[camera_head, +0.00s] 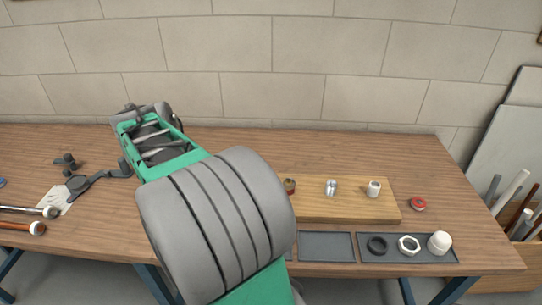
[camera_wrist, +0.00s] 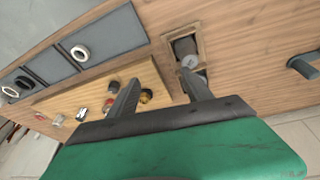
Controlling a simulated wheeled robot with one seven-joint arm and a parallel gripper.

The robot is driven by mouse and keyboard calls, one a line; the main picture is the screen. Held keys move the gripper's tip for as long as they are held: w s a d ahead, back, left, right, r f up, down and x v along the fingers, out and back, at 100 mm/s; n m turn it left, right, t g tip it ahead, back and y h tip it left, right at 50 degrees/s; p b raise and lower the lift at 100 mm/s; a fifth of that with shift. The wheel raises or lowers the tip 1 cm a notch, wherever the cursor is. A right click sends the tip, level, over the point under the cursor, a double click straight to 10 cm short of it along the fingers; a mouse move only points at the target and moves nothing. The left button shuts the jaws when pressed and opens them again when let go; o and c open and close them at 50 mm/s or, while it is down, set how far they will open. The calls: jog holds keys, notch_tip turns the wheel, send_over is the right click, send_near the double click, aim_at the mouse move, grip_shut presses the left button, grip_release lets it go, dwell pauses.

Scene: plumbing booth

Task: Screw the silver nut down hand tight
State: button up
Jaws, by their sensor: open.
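My gripper (camera_wrist: 161,80) is open and empty in the wrist view, its two fingers spread above the table and the board's end. A pale ring-shaped nut (camera_wrist: 80,53) lies in a grey tray compartment in the wrist view; my arm hides that spot in the head view. A silver fitting (camera_head: 331,187) stands upright on the wooden board (camera_head: 350,208). Another pale hexagonal nut (camera_head: 409,245) lies in the right tray compartment. I cannot tell which piece is the silver nut. A brass fitting (camera_wrist: 146,96) shows between the fingers, apart from them.
A pale cylinder (camera_head: 374,188) stands on the board. A black ring (camera_head: 377,245) and a white cap (camera_head: 439,242) share the right compartment; the middle compartment (camera_head: 325,246) is empty. A red roll (camera_head: 418,204) lies right of the board. Tools (camera_head: 28,211) lie at far left.

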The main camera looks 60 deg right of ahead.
jog(key=s+d+m+g, duration=0.2)
jog(key=d+m, duration=0.3)
jog(key=d, duration=0.5)
jog(key=m+g+y+p, duration=0.1)
jog(key=m+g+p, duration=0.1)
jog(key=m, duration=0.9)
send_near(287, 182)
jog(key=x, duration=0.7)
jog(key=shift+d, duration=0.15)
jog(key=shift+s+d+f, duration=0.1)
jog(key=shift+s+f, duration=0.05)
jog(key=shift+f, duration=0.45)
jog(key=shift+c, duration=0.5)
grip_shut()
